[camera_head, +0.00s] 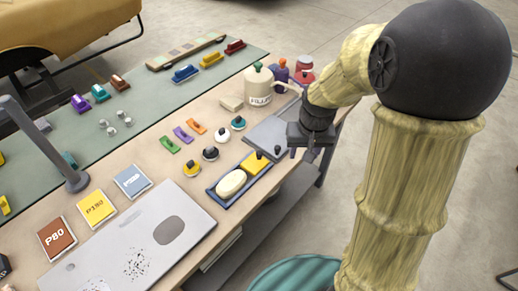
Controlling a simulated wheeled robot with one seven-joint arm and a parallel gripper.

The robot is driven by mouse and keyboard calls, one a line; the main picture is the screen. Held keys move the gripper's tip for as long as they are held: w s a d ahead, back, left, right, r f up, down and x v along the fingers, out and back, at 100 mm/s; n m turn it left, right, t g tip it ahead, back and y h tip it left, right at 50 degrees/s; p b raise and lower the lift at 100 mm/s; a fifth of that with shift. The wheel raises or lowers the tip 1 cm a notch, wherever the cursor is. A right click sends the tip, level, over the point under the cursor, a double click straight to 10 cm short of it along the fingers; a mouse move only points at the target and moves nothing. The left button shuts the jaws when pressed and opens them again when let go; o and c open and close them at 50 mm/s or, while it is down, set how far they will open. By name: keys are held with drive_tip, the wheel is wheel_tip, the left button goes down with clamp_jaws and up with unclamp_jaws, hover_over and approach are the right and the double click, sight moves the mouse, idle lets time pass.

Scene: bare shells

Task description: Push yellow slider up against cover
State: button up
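A yellow block with a black knob (255,164), which looks like the yellow slider, sits at the upper right end of a dark blue tray (212,191). A cream oval piece (230,184) lies in the same tray to its lower left, close to it; I cannot tell if they touch. No part is clearly marked as the cover; the oval piece may be it. My gripper (304,152) points down to the right of the yellow block, near the right end of a flat grey plate (266,136). Its fingers are small and dark, so their opening is unclear.
Black, white, yellow and teal knobbed pieces (222,135) stand just behind the tray. A cream filler pot (258,87) stands behind the grey plate. A large pale plate (130,240) and sandpaper cards (96,208) lie left. The bench's front edge runs close to the tray.

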drive_tip(key=w+a+g+p, duration=0.1)
drive_tip(key=w+a, duration=0.2)
drive_tip(key=w, duration=0.2)
drive_tip(key=w+a+p, duration=0.1)
drive_tip(key=w+a, duration=0.2)
drive_tip(key=w, duration=0.3)
drive_tip(key=p, duration=0.2)
hover_over(259, 152)
drive_tip(key=f, duration=0.1)
drive_tip(key=shift+s+f+n+g, duration=0.2)
drive_tip(key=shift+n+g, duration=0.1)
drive_tip(key=shift+g, duration=0.1)
wheel_tip(259, 152, down, 17)
drive_tip(key=p, duration=0.4)
drive_tip(key=shift+f+p, duration=0.2)
drive_tip(key=shift+p, duration=0.15)
